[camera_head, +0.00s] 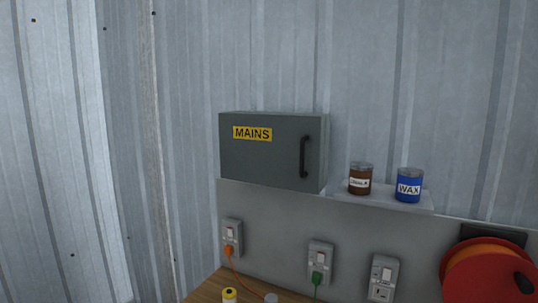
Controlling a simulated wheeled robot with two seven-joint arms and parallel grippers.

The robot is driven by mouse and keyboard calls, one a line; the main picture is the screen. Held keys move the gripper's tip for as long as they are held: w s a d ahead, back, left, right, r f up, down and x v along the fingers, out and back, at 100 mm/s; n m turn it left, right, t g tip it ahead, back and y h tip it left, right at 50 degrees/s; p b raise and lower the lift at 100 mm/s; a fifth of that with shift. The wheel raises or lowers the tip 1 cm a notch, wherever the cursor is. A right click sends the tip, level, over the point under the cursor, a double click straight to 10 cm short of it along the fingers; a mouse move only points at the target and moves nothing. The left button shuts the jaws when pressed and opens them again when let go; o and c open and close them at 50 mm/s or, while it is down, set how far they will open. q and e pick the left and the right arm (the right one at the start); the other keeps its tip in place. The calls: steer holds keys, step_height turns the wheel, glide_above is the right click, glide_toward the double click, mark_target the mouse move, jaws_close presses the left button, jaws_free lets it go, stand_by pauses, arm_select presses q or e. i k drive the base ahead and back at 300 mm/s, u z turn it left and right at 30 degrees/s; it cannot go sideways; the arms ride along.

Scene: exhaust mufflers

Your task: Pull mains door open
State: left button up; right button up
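The grey mains box stands against the corrugated metal wall, above the grey socket panel. Its flat front is the mains door (262,158), with a yellow MAINS label (252,133) at the upper left. A dark vertical bar handle (304,157) is on the right side of the door. The door looks shut. Neither of my grippers shows in the head view.
A brown tin (360,180) and a blue WAX tin (408,188) stand on a small shelf (381,199) right of the box. Below are several sockets, an orange plug (228,251) and a green plug (316,278). A red cable reel (488,276) is at lower right.

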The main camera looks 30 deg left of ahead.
mark_target(272, 150)
steer(key=k, duration=0.55)
steer(key=u, duration=0.9)
steer(key=i, duration=1)
steer(key=z, duration=0.3)
